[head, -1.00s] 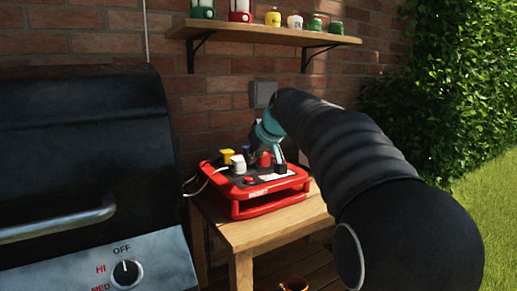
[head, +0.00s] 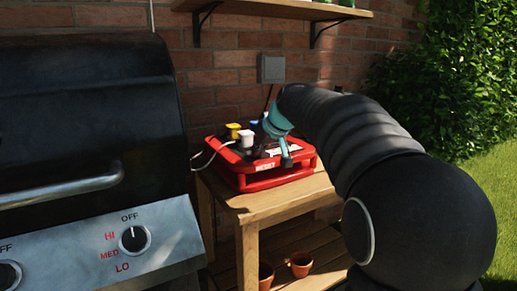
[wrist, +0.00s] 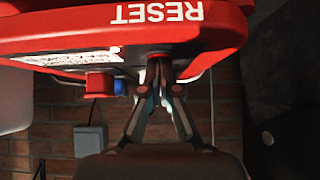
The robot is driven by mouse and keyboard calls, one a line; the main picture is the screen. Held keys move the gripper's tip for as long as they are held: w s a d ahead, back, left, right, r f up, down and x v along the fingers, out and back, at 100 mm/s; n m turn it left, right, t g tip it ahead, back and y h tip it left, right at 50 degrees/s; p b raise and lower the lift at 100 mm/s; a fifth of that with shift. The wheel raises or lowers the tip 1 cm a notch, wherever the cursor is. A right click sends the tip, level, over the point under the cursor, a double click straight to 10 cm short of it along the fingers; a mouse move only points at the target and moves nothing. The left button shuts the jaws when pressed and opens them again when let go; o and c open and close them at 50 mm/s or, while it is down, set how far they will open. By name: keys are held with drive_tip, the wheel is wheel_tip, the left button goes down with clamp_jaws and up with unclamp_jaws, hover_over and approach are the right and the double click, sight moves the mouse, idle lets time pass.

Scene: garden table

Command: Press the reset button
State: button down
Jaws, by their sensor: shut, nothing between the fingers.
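A red box (head: 277,181) with a dark top panel and plugs sits on the wooden table, and my gripper is over its right part in the head view. In the wrist view, upside down, the box front (wrist: 60,42) shows the white word RESET (wrist: 158,13). My gripper (wrist: 163,80) is shut and empty, its fingertips close to the panel edge in line with that word. I cannot make out the reset button; the fingers may hide it. Contact cannot be told. A red knob-like part (wrist: 98,84) stands to one side, with a blue part (wrist: 119,87) beside it.
A yellow plug (head: 233,130) and a white plug (head: 246,138) stand on the box's left, with a white cable. A black grill (head: 90,110) is at left. The wooden table (head: 255,206) has bare space in front. A grey wall box (head: 271,69) is behind.

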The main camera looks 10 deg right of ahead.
drive_tip(key=shift+s+f, duration=0.1)
drive_tip(key=shift+f, duration=0.65)
wheel_tip(320, 180, up, 5)
drive_tip(key=p, duration=0.3)
drive_tip(key=v, duration=1)
